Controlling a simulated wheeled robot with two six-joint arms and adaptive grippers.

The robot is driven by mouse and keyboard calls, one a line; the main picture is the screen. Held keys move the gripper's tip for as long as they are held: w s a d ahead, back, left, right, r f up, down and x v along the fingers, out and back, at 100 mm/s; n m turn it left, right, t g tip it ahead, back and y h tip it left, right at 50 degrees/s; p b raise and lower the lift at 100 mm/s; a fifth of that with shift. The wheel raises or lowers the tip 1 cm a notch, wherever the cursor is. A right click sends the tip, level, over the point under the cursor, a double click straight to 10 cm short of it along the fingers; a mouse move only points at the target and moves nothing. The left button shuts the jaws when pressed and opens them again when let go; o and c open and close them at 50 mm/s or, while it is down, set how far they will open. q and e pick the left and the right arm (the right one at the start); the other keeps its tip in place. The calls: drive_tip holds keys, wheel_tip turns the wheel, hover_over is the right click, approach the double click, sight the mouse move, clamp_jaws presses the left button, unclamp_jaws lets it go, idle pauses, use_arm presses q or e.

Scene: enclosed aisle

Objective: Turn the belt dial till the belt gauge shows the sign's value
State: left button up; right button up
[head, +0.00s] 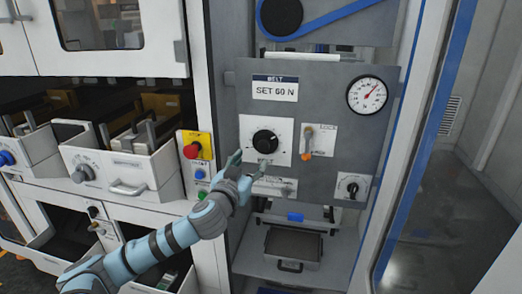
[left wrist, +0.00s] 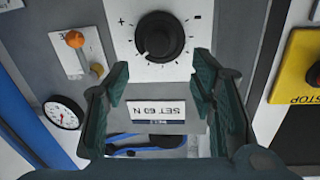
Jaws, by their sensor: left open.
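The black belt dial (head: 265,141) sits on a white plate with tick marks; it also shows at the top of the left wrist view (left wrist: 159,36). The sign (head: 275,89) above it reads "BELT SET 60 N" and is upside down in the left wrist view (left wrist: 157,113). The round white belt gauge (head: 367,95) is at the panel's upper right, its red needle pointing up and right; its numbers are too small to read. My left gripper (head: 257,162) is open and empty, just below the dial and apart from it. My right gripper is not in view.
A lever marked LOCK (head: 307,138) with an orange knob is right of the dial. A small black switch (head: 352,187) is at the panel's lower right. A red stop button (head: 192,150) on yellow is to the left. Open drawers (head: 125,172) jut out further left.

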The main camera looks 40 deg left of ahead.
sight(262, 147)
use_arm(q)
drive_tip(key=p+x, duration=0.1)
drive_tip(key=x, duration=0.8)
drive_tip(key=shift+w, duration=0.45)
drive_tip(key=c, duration=1.1)
drive_tip(key=shift+f+n+b, duration=0.15)
drive_tip(key=shift+n+b, duration=0.55)
drive_tip(key=shift+b, duration=0.15)
drive_tip(key=shift+c, duration=0.2)
drive_tip(key=shift+n, duration=0.4)
drive_tip(key=shift+r, duration=0.2)
